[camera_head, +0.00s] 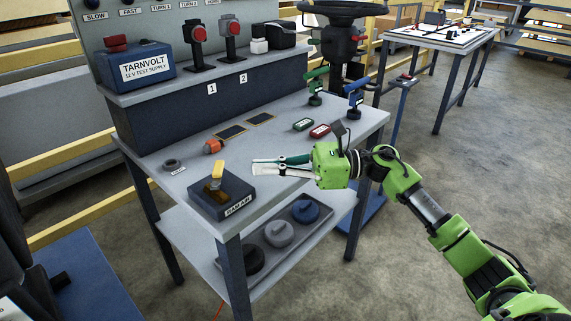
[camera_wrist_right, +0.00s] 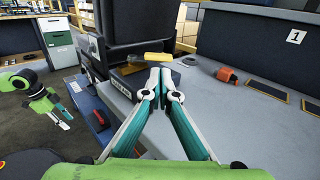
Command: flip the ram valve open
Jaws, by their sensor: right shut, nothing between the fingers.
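The ram valve is a dark box (camera_head: 222,200) at the bench's front left corner, with a label that seems to read RAM AIR. A brass body and yellow lever (camera_head: 217,170) stand on top. My right gripper (camera_head: 254,168) is shut and empty, reaching left over the bench, with its fingertips a short way right of the lever. In the right wrist view the yellow lever (camera_wrist_right: 158,57) shows just beyond the fingertips, which partly hide the box (camera_wrist_right: 125,79). My left gripper (camera_wrist_right: 62,117) shows at the left of that view, away from the valve; its opening is unclear.
An orange-red knob (camera_head: 213,146) and a dark ring (camera_head: 172,164) lie behind the valve. Green (camera_head: 303,124) and red (camera_head: 320,131) pieces lie farther right. A tray (camera_head: 270,262) with round weights sits on the lower shelf. The bench between valve and right gripper is clear.

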